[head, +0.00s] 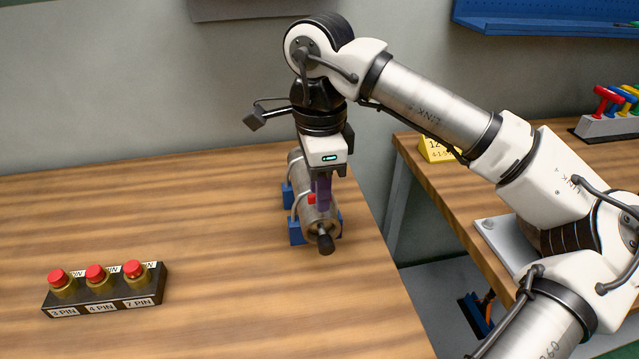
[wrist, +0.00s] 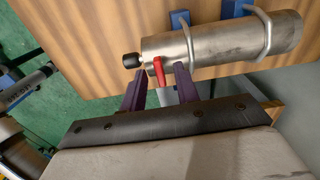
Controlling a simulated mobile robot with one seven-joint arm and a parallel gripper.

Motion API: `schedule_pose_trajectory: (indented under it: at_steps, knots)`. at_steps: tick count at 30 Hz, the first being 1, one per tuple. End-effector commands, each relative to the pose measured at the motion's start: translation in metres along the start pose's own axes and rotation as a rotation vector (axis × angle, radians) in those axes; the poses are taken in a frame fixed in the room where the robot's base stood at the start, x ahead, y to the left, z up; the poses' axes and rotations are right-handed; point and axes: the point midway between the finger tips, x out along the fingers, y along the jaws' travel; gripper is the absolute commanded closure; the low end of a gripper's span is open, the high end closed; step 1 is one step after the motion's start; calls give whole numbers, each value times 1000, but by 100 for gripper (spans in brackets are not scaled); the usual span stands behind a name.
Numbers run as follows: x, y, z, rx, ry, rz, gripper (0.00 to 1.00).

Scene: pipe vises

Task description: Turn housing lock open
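The housing is a grey metal cylinder (head: 321,222) lying on blue supports near the table's right edge, with a black knob (head: 326,245) at its near end. It also fills the upper right of the wrist view (wrist: 225,42). Its lock appears to be a small red lever (wrist: 159,72) on the side, near the black-knob end; it also shows as a red spot in the head view (head: 311,199). My gripper (wrist: 160,70) points down at the housing with its purple fingers either side of the red lever. Gaps show between lever and fingers, so it looks open. Fingertip contact with the housing is unclear.
Curved metal clamps (wrist: 265,35) hold the housing. A black block (head: 105,302) with red-topped brass fittings labelled by pin count stands at the front left. The wooden table (head: 150,215) between is clear. A second table with a yellow sign (head: 436,150) stands right, across a gap.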

Motion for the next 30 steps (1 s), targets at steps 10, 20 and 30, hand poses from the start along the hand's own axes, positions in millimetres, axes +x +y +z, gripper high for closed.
schedule_pose_trajectory:
  at_steps: [10,20,30]
  knots:
    - [-51,-1,0,0,2,-4,69]
    - [-119,0,0,2,3,-2,69]
    - [-138,0,0,-1,0,0,69]
